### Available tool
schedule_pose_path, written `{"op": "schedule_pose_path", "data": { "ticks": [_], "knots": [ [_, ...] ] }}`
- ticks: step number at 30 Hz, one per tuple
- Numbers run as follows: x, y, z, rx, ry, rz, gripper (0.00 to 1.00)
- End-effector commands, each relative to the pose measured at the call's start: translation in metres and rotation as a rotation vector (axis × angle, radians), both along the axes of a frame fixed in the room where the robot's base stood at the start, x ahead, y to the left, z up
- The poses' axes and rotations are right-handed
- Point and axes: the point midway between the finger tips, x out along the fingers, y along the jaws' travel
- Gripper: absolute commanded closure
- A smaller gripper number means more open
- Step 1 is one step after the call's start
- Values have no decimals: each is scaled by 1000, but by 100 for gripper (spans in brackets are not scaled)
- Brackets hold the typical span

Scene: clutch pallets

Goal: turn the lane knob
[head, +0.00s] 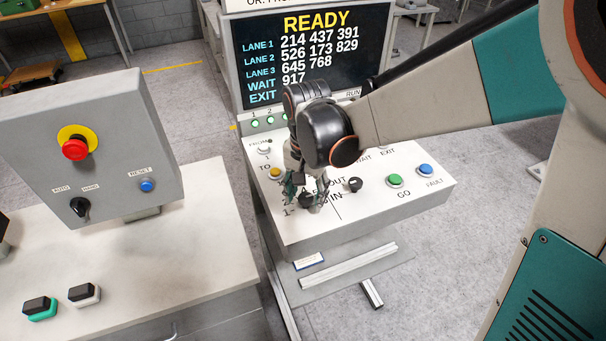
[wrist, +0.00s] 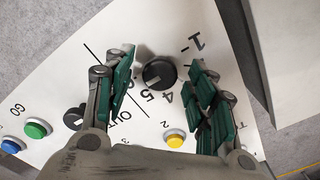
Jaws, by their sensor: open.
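A round black knob (wrist: 158,74) with numbers printed around it, 1, 4 and 5 among them, sits on the white sloping panel (wrist: 110,150). I take it for the lane knob; no lane label is readable beside it. My gripper (wrist: 164,66) is open, with its green-padded fingers on either side of the knob and gaps showing between. In the head view my gripper (head: 306,190) points down at the panel's front left and hides most of the knob. I cannot tell how far the fingertips are above the panel.
A yellow button (wrist: 175,138) is close to my gripper. A screen (head: 310,60) reads READY. A grey box (head: 100,140) with a red button stands left.

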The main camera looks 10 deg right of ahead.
Motion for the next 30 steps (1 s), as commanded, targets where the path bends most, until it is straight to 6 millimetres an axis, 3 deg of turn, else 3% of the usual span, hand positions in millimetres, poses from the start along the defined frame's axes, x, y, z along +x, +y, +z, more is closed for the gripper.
{"op": "schedule_pose_path", "data": {
  "ticks": [1,6,20,30],
  "knots": [
    [0,0,0,0,0,0,56],
    [0,0,0,0,0,0,94],
    [0,0,0,0,0,67,94],
    [0,0,0,0,0,326,94]
  ]
}}
